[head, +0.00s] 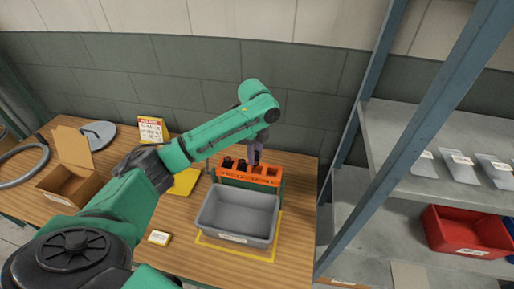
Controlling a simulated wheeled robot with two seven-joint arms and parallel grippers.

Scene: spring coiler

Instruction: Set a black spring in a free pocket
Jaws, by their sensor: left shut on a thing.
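An orange rack (233,177) with a row of pockets stands on the wooden table behind a grey bin. Black springs stand in its left pockets, one at the far left (227,162) and one beside it (241,164). The rightmost pocket (273,171) looks empty. My left gripper (256,161) points down over the rack, right of these springs, and is shut on a black spring at a pocket. The held spring is mostly hidden by the fingers, and I cannot tell how deep it sits. My right gripper is out of view.
The grey bin (235,238) looks empty and stands inside a yellow outline in front of the rack. An open cardboard box (69,185) and a grey disc lid (97,134) are at left. A blue-grey shelf post (385,165) rises at right, with a red bin (470,230) beyond.

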